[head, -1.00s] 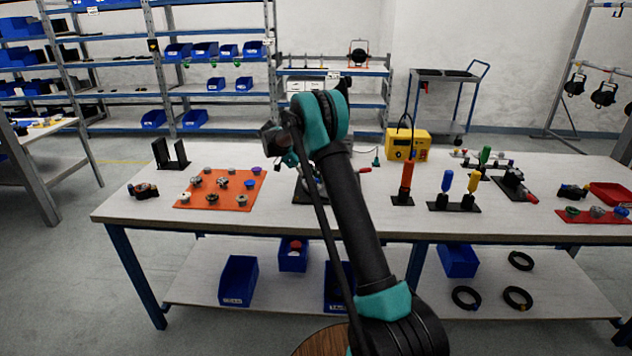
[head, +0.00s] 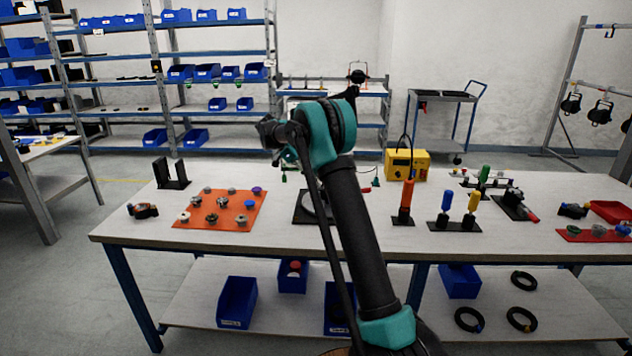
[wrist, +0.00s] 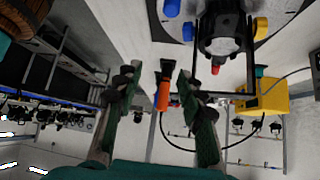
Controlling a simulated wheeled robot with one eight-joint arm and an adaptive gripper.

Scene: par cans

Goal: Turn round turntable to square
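The round turntable (wrist: 290,18) shows at the top of the wrist view as a grey disc with dark marks, cut off by the frame edge. A black fixture with blue, yellow and red knobs stands on it. In the head view the turntable's dark base (head: 302,208) lies on the bench, mostly hidden behind my arm. My gripper (wrist: 163,98) is open, its two green fingers apart with nothing gripped between them. The turntable lies beyond the fingers, apart from them. I cannot make out the square mark.
An upright orange-handled tool (head: 405,200) and a yellow box (head: 407,165) with a cable stand right of my arm. Blue and yellow handled tools (head: 458,212) stand farther right. An orange mat (head: 242,212) with several knobs lies left. The bench front edge is mostly clear.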

